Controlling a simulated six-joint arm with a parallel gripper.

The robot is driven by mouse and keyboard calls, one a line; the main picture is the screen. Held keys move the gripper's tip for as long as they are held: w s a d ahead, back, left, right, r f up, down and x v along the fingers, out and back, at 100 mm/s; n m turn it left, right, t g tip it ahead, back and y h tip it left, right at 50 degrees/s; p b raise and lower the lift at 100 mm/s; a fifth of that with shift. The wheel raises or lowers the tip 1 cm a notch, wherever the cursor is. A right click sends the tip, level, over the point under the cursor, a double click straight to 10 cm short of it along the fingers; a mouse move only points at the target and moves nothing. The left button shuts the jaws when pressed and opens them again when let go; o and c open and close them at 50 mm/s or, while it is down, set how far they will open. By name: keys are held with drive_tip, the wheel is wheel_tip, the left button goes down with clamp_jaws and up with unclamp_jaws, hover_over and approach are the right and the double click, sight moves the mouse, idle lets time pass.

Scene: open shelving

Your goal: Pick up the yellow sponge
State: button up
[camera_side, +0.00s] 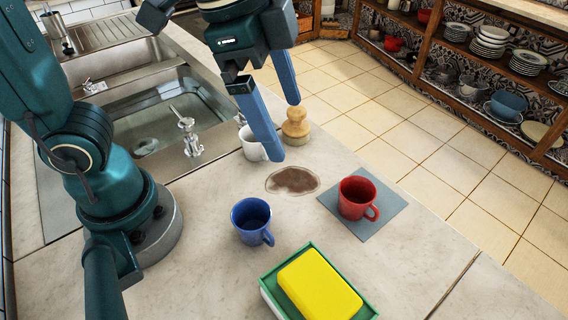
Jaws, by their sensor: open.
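The yellow sponge (319,286) is a bright block lying in a green tray (269,291) at the bottom of the picture, near the front of the counter. My gripper (281,131) is above the counter at upper middle, with its two blue fingers apart and nothing between them. It is well behind the sponge and higher than it. The sponge's top face is in full view.
A blue mug (251,221) and a red mug (357,198) on a grey mat (391,214) stand behind the tray. A brown spill (293,180), white mug (250,144) and wooden grinder (296,127) lie farther back. The sink (140,115) is left. Bare counter lies right of the tray.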

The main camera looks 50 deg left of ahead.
drive_tip(key=s+d+f+m+g, duration=0.15)
drive_tip(key=d+f+m, duration=0.3)
drive_tip(key=d, duration=0.45)
drive_tip(key=m+g+y, duration=0.1)
drive_tip(key=m+g, duration=0.1)
drive_tip(key=m, duration=0.1)
hover_over(316, 283)
wheel_tip(316, 283, down, 4)
drive_tip(key=shift+r, duration=0.25)
drive_tip(key=shift+f, duration=2.5)
drive_tip(key=c, duration=1.3)
